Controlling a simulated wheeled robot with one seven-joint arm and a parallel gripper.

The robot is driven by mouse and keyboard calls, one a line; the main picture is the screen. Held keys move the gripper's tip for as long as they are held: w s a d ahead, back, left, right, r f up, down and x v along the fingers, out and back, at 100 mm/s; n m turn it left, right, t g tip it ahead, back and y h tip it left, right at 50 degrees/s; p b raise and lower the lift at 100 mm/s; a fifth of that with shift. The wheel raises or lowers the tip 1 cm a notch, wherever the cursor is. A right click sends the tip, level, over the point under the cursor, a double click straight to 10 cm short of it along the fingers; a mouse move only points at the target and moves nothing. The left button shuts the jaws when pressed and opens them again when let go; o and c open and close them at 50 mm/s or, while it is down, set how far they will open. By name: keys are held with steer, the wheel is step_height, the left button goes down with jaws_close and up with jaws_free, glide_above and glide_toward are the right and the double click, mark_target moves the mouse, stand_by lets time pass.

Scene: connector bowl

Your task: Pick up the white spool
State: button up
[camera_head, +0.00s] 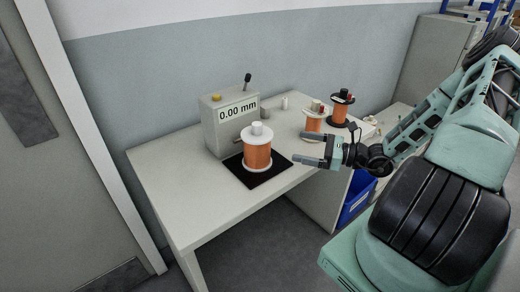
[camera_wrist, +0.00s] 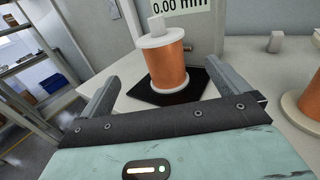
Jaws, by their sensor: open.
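A white spool (camera_head: 257,152) wound with orange wire stands upright on a black mat (camera_head: 244,174) on the table. It has white flanges and a white knob on top. In the wrist view the spool (camera_wrist: 165,62) stands ahead, between my fingers in the picture but beyond their tips. My gripper (camera_head: 314,149) is open and empty, to the right of the spool and apart from it. In the wrist view, both fingers of my gripper (camera_wrist: 165,80) show spread apart.
A grey gauge (camera_head: 228,120) reading "0.00 mm" stands behind the spool. Another orange spool (camera_head: 313,122) and a black-flanged spool (camera_head: 340,108) stand further back right. The table's front left (camera_head: 195,205) is clear. A blue bin (camera_head: 356,198) sits below.

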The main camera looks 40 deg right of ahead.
mark_target(272, 140)
steer(key=p+x, duration=0.1)
steer(key=x, duration=0.9)
steer(key=shift+r+p+x, duration=0.2)
steer(key=shift+p+x, duration=0.8)
steer(key=shift+x, duration=1.6)
steer(key=shift+d, duration=0.15)
steer(key=c, duration=1.3)
steer(key=shift+w+r, duration=0.1)
steer(key=c, duration=0.3)
steer(key=shift+r, duration=0.1)
